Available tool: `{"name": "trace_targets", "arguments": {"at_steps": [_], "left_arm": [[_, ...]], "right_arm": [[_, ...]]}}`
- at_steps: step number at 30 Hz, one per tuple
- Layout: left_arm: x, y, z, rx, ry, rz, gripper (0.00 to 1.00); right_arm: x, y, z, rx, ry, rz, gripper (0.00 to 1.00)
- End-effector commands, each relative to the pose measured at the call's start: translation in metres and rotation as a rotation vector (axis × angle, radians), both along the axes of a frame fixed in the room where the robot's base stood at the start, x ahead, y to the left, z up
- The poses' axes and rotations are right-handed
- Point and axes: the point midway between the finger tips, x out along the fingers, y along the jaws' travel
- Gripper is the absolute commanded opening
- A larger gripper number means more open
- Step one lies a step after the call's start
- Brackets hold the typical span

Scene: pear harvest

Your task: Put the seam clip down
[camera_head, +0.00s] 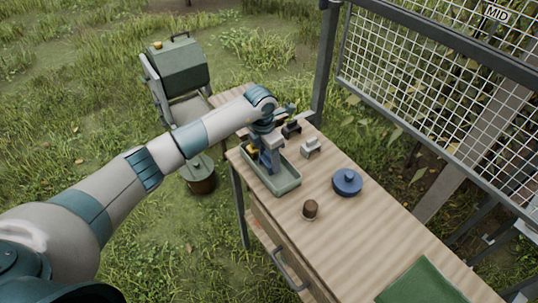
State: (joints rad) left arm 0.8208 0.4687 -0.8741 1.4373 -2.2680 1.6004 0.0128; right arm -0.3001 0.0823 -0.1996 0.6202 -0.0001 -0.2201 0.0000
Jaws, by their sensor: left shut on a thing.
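My left gripper (268,158) points down into the grey-green tray (285,187) at the far end of the wooden table. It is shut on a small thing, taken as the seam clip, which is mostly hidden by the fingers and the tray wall. I cannot tell whether it touches the tray floor. A small yellow and black thing (250,150) shows in the tray just left of the gripper. My right gripper is not in view.
On the table (350,235) stand a black piece (291,130), a light grey piece (311,147), a blue lidded round thing (347,182) and a brown-topped jar (310,209). A green cloth (422,284) lies at the near end. A mesh fence (440,85) stands behind.

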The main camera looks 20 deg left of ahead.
Motion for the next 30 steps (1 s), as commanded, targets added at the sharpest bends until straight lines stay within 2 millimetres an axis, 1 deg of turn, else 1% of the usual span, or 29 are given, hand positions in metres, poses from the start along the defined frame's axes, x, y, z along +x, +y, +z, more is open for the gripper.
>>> {"name": "trace_targets", "arguments": {"at_steps": [10,11,12,23,26,30], "left_arm": [[0.0,0.0,-0.004,0.001,-0.001,0.0,0.28],[0.0,0.0,-0.004,0.001,-0.001,0.0,0.52],[0.0,0.0,-0.003,0.001,-0.001,0.0,0.57],[0.0,0.0,-0.002,0.0,0.0,0.0,0.57],[0.0,0.0,0.002,0.0,0.0,0.0,0.57],[0.0,0.001,0.012,0.0,-0.002,-0.001,0.57]], "right_arm": [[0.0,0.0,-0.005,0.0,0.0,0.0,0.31],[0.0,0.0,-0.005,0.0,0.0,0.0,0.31],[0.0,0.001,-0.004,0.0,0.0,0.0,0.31],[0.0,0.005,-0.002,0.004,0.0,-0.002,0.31],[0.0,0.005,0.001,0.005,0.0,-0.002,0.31],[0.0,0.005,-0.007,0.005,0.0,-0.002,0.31]]}}
